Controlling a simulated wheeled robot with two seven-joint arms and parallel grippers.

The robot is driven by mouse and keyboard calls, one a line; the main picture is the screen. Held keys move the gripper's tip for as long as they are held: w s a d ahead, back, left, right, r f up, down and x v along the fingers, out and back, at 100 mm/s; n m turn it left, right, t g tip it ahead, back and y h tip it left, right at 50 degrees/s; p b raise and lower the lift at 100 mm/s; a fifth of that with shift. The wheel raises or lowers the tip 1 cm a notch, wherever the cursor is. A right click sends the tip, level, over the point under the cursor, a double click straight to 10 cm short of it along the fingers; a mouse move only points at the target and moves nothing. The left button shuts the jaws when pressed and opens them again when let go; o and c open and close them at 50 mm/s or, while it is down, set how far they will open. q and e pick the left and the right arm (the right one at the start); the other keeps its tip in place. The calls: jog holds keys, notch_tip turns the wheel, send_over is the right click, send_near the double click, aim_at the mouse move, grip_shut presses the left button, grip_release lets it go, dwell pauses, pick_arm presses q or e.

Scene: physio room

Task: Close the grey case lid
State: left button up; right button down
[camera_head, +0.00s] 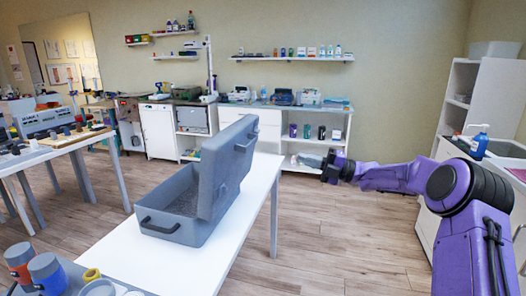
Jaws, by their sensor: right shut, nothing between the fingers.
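The grey case (185,222) stands on a white table (245,215) near the middle of the view. Its lid (228,165) stands up, steeply tilted, on the case's right side, so the case is open. A dark handle (160,225) shows on the near end of the case, and another dark fitting sits on the lid's edge. My right gripper (308,160) is to the right of the lid, beyond the table's right edge, apart from the case. It is shut and holds nothing. My left gripper is not in view.
Cabinets and shelves line the back wall. A white cabinet (435,205) stands at the right. The floor right of the table is clear.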

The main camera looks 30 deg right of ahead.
aim_at(253, 144)
jog(key=p+x, duration=0.4)
jog(key=x, duration=1)
jog(key=shift+a, duration=0.1)
